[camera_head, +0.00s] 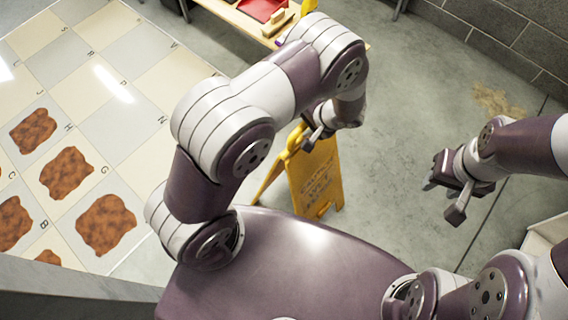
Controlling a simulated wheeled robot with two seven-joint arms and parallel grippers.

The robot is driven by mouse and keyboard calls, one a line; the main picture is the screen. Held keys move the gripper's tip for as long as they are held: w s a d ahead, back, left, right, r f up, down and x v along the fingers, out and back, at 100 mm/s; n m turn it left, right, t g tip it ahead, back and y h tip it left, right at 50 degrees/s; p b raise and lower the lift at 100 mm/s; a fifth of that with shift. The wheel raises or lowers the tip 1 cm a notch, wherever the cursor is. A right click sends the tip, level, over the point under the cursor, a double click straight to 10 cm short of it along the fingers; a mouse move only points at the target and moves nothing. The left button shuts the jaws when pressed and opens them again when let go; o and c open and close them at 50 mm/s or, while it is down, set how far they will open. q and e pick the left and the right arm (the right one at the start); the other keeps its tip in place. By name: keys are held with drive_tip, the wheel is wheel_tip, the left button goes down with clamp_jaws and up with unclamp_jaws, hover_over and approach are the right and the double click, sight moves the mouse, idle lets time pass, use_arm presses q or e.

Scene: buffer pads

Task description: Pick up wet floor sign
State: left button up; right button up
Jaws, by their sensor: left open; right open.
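A yellow wet floor sign (317,180) stands upright on the grey floor in the middle of the view, its two panels spread apart at the bottom. My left arm crosses in front of its upper left part. My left gripper (310,143) is at the top of the sign, open and partly hidden behind my own arm links. I cannot tell whether its fingers are around the top edge or touch it. My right gripper (445,202) is open and empty above the floor, to the right of the sign and apart from it.
A wooden table (235,17) with a red item (262,8) stands at the back. A tiled area (130,100) with brown stained patches lies on the left. A block wall (500,40) is at the back right. The floor between sign and wall is mostly clear.

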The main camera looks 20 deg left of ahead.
use_arm(q)
clamp_jaws()
drive_tip(key=shift+r, duration=0.1)
idle(1.2)
